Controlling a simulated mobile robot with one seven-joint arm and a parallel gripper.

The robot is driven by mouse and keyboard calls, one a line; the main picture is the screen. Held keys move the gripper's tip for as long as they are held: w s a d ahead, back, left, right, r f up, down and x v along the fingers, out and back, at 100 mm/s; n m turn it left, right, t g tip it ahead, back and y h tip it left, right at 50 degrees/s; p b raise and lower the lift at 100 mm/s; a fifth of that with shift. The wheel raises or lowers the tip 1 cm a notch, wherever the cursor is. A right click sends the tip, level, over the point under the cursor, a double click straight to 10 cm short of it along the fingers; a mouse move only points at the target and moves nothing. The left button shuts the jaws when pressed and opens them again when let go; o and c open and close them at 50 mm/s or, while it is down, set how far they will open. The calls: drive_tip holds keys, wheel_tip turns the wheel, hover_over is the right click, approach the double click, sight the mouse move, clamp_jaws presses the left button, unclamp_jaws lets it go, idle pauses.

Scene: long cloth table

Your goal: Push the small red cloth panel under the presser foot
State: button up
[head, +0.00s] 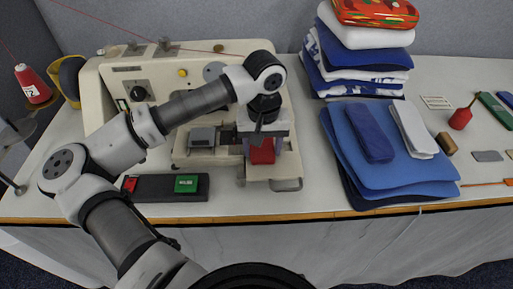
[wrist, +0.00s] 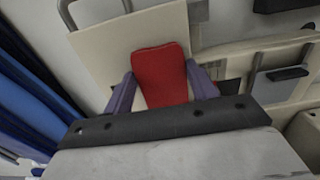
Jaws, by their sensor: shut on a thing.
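The small red cloth panel (head: 262,154) is under my gripper (head: 259,141) at the front of the sewing machine (head: 125,75). In the wrist view the red panel (wrist: 160,73) sits between the two purple-grey fingers of my gripper (wrist: 162,88), which is shut on it. The panel's outer end lies over a pale flat plate (wrist: 102,48). The presser foot cannot be made out in either view; my arm and hand cover that part of the machine in the head view.
A dark switch box (head: 155,188) with red and green buttons lies left of the plate. Blue folded cloths (head: 395,175) lie close on the right, with a tall cloth stack (head: 362,60) behind. A red thread cone (head: 33,84) stands at far left. The table's front edge is near.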

drive_tip(key=shift+w, duration=0.2)
drive_tip(key=o, duration=1.1)
wheel_tip(320, 180, up, 14)
drive_tip(key=shift+f+b, duration=0.1)
drive_tip(key=shift+b, duration=0.8)
